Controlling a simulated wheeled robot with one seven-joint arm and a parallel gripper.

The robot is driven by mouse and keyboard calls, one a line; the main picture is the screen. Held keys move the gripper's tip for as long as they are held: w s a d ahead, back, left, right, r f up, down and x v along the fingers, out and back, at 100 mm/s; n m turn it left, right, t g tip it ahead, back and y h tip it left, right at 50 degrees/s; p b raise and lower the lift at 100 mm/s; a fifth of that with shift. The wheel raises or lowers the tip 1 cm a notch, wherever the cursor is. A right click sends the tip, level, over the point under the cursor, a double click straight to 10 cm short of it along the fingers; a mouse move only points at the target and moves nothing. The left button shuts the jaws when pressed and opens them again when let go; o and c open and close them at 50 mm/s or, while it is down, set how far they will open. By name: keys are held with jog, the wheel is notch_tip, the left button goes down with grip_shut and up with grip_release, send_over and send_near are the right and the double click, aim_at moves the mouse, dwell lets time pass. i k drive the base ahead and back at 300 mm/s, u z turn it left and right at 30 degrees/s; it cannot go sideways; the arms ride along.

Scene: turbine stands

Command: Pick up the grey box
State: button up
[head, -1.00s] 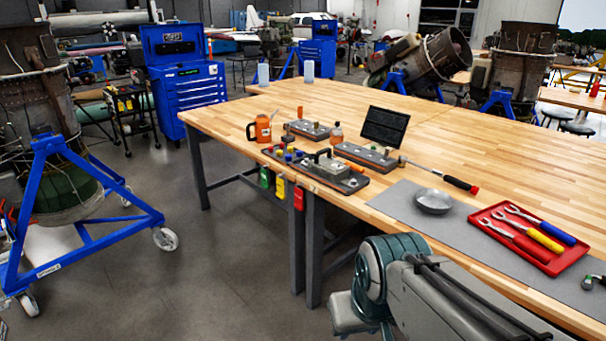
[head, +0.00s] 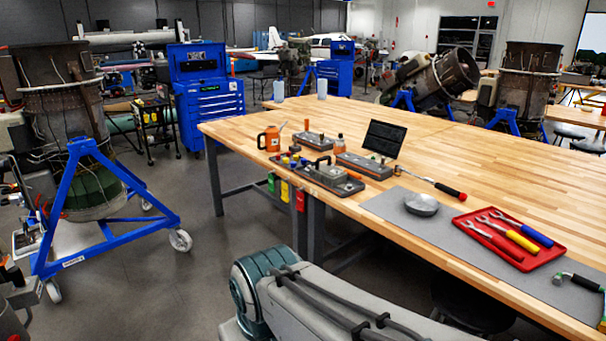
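Several low grey box-like things stand on the wooden workbench (head: 480,160), and I cannot tell which one the task means. One grey box (head: 316,141) lies at the back near the orange jug. Another grey box (head: 363,166) lies in front of the dark upright screen. A third grey box (head: 329,174) with a handle on top sits on a dark tray at the table's left edge. My arm crosses the bottom of the head view, below the table edge and apart from these boxes. My gripper is outside the view.
An orange jug (head: 270,139), a dark screen (head: 384,138) and a red-handled tool (head: 448,189) stand or lie close to the boxes. A metal bowl (head: 421,204) and red tool tray (head: 504,240) are nearer on the right. A blue turbine stand (head: 85,200) is left; floor between is clear.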

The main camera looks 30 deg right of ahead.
aim_at(321, 172)
jog(key=u, duration=0.05)
jog(key=i, duration=1.4)
jog(key=z, duration=0.5)
jog(key=i, duration=1.3)
jog(key=z, duration=1.65)
jog(key=i, duration=0.7)
jog(key=z, duration=0.6)
